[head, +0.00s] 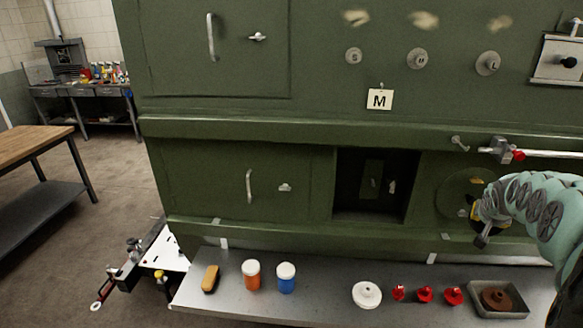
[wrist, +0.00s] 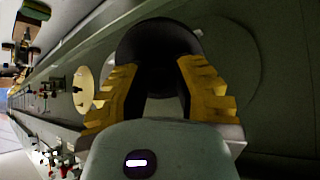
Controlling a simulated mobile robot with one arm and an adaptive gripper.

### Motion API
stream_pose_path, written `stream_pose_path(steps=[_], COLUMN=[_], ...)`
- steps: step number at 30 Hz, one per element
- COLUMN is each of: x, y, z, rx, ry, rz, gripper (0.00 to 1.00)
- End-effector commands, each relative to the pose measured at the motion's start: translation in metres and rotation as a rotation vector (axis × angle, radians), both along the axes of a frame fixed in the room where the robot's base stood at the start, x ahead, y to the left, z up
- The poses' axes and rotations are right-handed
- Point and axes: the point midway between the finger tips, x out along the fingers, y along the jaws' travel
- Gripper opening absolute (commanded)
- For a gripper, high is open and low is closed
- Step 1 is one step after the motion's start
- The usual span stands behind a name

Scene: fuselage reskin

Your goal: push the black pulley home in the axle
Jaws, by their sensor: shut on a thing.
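My gripper (wrist: 157,72) has yellow ribbed fingers and is shut on the black pulley (wrist: 157,35) in the wrist view. The pulley shows as a dark rounded shape between and beyond the fingertips. In the head view, my gripper (head: 479,213) is at the lower right, close in front of a round green plate (head: 452,193) on the green panel. The arm covers part of this plate. The axle is hidden in both views, so I cannot tell how the pulley sits on it.
A grey ledge (head: 325,291) below holds a yellow brush (head: 211,278), orange (head: 251,275) and blue (head: 286,279) jars, a white disc (head: 366,294), red pieces (head: 424,294) and a brown wheel (head: 496,299) in a tray. A square opening (head: 352,190) lies left of the round plate.

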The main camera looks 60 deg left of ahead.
Motion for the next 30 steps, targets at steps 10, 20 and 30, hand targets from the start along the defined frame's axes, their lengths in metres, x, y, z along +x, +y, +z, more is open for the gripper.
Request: stream_pose_path(steps=[10,20,30], x=[-0.007,-0.016,-0.042], y=[0.015,0.026,0.054], z=[-0.006,-0.012,-0.024], rx=[0.022,0.041,0.094], ry=[-0.058,-0.108,-0.243], rz=[0.036,0.064,0.153], gripper=[0.0,0.0,0.0])
